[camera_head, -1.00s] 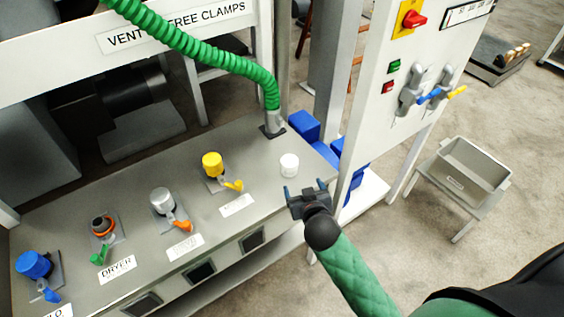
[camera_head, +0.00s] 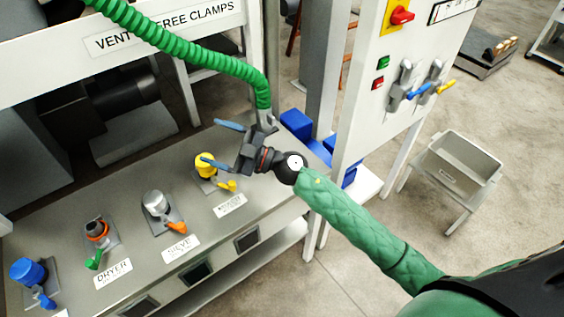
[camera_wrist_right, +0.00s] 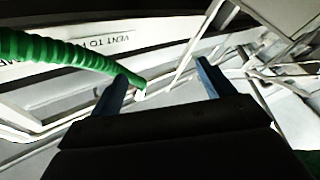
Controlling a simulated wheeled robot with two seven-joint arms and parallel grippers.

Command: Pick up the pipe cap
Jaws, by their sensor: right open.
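Several caps sit on pipe stubs along the grey bench: a yellow cap (camera_head: 204,172), a silver cap (camera_head: 155,201) and a blue cap (camera_head: 27,270). A loose-standing white cap seen earlier at the bench's right end is now hidden behind my right wrist. My right gripper (camera_head: 222,144) is open and empty, pointing left above the bench's back right part. Its nearer blue finger overlaps the yellow cap in the head view; contact cannot be told. The right wrist view shows both fingers (camera_wrist_right: 162,72) spread, with nothing between them. My left gripper is not in view.
A green hose (camera_head: 185,42) comes down to a port at the bench's back right, close behind my right gripper. A white control panel post (camera_head: 375,110) stands right of the bench. An open pipe with an orange ring (camera_head: 96,230) stands between the silver and blue caps.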

